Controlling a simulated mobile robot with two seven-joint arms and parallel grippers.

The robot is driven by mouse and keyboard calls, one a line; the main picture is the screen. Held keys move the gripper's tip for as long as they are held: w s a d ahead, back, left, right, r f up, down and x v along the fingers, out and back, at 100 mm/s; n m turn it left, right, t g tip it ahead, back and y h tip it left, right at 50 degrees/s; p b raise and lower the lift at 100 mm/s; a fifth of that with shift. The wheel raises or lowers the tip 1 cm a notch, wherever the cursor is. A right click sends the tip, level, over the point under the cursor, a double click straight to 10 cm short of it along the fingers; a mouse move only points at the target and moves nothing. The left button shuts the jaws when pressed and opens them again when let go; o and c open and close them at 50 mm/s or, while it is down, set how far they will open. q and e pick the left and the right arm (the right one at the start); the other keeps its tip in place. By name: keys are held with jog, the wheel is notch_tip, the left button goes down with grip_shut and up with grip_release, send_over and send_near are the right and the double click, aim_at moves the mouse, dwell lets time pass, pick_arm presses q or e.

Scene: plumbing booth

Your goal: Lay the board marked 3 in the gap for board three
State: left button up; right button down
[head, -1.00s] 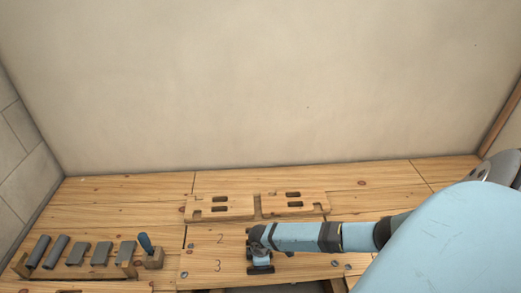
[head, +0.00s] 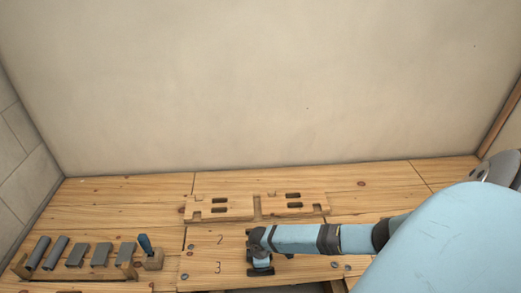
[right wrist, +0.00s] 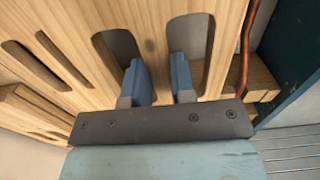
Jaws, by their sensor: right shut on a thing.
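The board marked 3 (head: 205,270) lies flat in the deck at the front, in front of the board marked 2 (head: 205,240). My right gripper (head: 261,264) is over board 3, right of its number. In the right wrist view, my gripper (right wrist: 160,85) has its two blue fingers in two neighbouring slots of a wooden board (right wrist: 220,20), shut on the strip between them. The number is not visible in that view. A dark opening (head: 262,290) shows at the front edge of board 3, and my arm hides part of the board. My left gripper is out of view.
In the wrist view, a copper pipe (right wrist: 246,45) runs beside the board, near a dark teal panel (right wrist: 290,60).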

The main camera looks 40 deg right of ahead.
jog(key=shift+r, duration=0.1)
dwell(0.3)
jog(key=shift+f, duration=0.85)
jog(key=shift+f+b, duration=0.35)
jog(key=shift+b, duration=0.1)
jog(key=shift+w+f, duration=0.1)
jog(key=shift+f, duration=0.3)
dwell(0.3)
jog(key=shift+f, duration=0.25)
dwell(0.4)
